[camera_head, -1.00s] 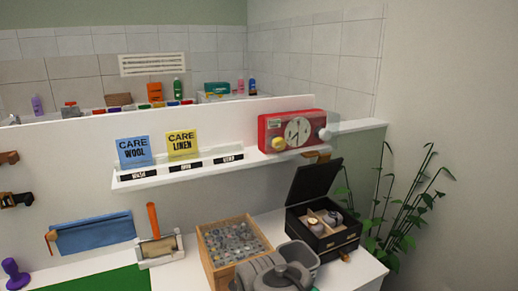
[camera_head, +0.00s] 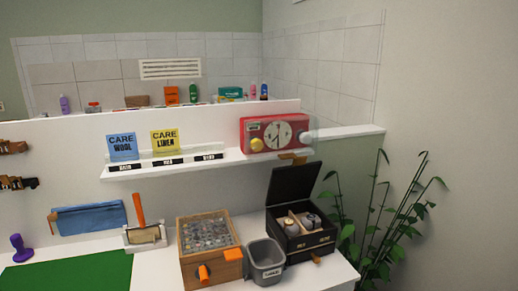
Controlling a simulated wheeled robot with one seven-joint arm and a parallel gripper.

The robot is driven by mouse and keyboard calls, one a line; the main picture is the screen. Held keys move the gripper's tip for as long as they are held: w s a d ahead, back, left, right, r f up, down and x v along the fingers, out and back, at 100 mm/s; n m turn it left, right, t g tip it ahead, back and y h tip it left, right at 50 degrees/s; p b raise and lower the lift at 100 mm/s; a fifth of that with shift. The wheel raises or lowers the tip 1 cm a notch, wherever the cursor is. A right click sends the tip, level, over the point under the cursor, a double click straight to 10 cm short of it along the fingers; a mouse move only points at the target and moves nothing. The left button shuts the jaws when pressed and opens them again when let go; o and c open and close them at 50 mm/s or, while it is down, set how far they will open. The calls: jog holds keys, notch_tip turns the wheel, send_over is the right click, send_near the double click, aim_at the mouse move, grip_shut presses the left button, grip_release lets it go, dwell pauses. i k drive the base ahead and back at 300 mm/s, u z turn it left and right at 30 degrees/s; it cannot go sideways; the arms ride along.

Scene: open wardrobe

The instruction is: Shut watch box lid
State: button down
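The black watch box (camera_head: 312,241) stands at the right end of the white counter. Its lid (camera_head: 293,183) is open, tilted up and back from the box's rear edge. Two watches (camera_head: 311,220) sit in the light-lined compartments inside. An orange-brown piece (camera_head: 316,259) shows at the front lower edge of the box. My gripper is not in view.
A grey bin (camera_head: 266,264) stands just left of the watch box, beside a wooden case (camera_head: 194,268) of small items. A shelf with a red clock radio (camera_head: 276,134) is above and behind the lid. A plant (camera_head: 375,235) stands to the right.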

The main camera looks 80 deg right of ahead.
aim_at(288, 183)
jog(key=u, duration=0.1)
jog(key=k, duration=0.8)
jog(key=z, duration=1.6)
